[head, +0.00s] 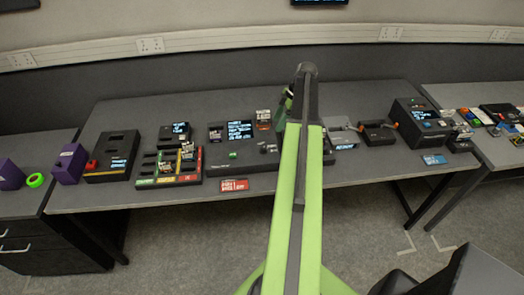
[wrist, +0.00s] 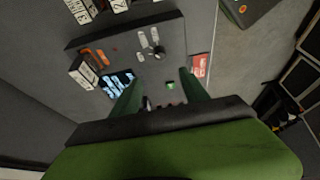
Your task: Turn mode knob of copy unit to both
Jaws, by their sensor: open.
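A black unit with a lit text screen, which I take for the copy unit (head: 218,162), stands mid-table in the head view, its right part hidden behind my arm. In the wrist view the unit (wrist: 140,32) lies below my gripper. A small dark and silver knob (wrist: 157,50) sits on its top face beside pale marks. My gripper (wrist: 160,90) is open and empty, above the unit and apart from the knob. The knob's setting is too small to read.
A red card (head: 233,185) lies at the unit's front edge. A coloured tray (head: 168,181) with white labelled pieces stands to its left. Other black devices, such as the one at the right (head: 420,122), fill the table. A wall trunking runs behind.

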